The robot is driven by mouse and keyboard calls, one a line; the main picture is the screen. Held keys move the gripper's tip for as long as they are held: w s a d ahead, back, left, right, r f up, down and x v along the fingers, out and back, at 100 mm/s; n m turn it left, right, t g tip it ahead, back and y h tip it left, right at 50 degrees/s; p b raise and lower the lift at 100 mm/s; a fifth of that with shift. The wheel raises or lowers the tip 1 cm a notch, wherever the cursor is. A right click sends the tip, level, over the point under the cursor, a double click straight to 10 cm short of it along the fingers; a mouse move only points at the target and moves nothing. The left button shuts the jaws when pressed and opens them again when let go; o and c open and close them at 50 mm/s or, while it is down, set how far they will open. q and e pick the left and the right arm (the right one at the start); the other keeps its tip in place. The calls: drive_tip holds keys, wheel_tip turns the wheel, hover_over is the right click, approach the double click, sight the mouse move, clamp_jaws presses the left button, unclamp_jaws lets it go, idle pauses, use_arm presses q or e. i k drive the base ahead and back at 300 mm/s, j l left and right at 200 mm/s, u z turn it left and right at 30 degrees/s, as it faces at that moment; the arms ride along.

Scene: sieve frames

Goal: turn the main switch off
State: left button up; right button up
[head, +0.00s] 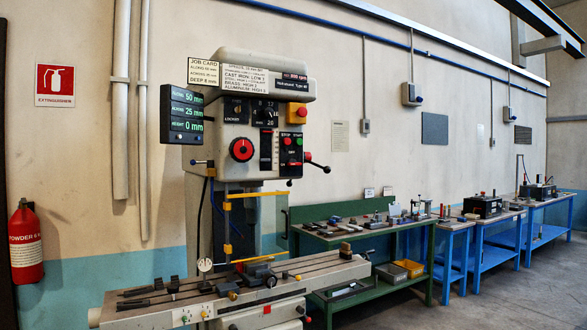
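A milling machine (266,75) stands in the middle of the head view. A black selector knob (268,116) on a dark numbered plate is above and to the right. Neither gripper is in view.
A lit three-line readout (183,115) hangs at the machine's left. The machine's long worktable (170,306) juts out in front with clamps and small parts on it. A green bench (365,232) and blue benches (490,256) stand right. A fire extinguisher (25,245) hangs far left.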

sight(292, 164)
drive_tip(key=i+j, duration=0.25)
drive_tip(key=i, duration=0.15)
drive_tip(key=i+j+u, duration=0.1)
drive_tip(key=i, duration=0.3)
drive_tip(key=j, duration=0.1)
